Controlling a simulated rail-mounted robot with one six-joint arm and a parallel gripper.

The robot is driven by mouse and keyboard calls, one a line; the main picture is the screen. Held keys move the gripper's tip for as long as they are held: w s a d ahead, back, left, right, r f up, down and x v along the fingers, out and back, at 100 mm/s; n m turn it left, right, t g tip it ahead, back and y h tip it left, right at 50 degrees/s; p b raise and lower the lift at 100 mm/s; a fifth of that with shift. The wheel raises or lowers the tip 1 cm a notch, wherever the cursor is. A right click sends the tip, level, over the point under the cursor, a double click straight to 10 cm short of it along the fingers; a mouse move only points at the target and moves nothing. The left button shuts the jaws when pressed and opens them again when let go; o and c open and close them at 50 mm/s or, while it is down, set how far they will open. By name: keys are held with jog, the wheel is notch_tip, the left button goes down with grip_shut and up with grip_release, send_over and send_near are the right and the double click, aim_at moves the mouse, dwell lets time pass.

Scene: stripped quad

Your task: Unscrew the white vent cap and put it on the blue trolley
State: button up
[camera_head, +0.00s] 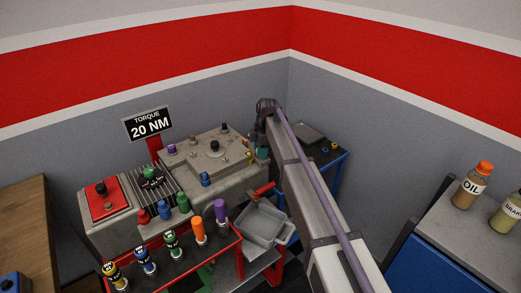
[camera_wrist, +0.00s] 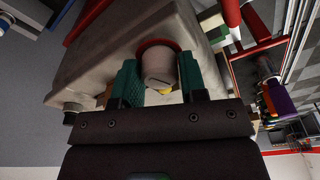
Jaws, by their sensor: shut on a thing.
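The white vent cap (camera_wrist: 158,66) sits between the two teal fingers of my gripper (camera_wrist: 159,76) in the wrist view. My gripper is shut on it. A red ring shows around the cap's base, against the grey engine housing (camera_wrist: 110,45). I cannot tell how far the cap is turned. In the head view my gripper (camera_head: 262,150) is at the right end of the housing (camera_head: 225,180), and the cap is hidden there. The blue trolley (camera_head: 338,171) stands behind and right of my arm, partly covered by it.
The trolley's dark top carries a grey tray (camera_head: 311,131) and small blue and yellow items. A grey bin (camera_head: 262,226) is below my arm. An oil bottle (camera_head: 470,188) stands on the right bench.

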jog(key=shift+n+g+h, duration=0.3)
jog(key=shift+n+h, duration=0.1)
jog(key=shift+n, duration=2.7)
jog(key=o, duration=0.8)
jog(key=shift+c, duration=0.2)
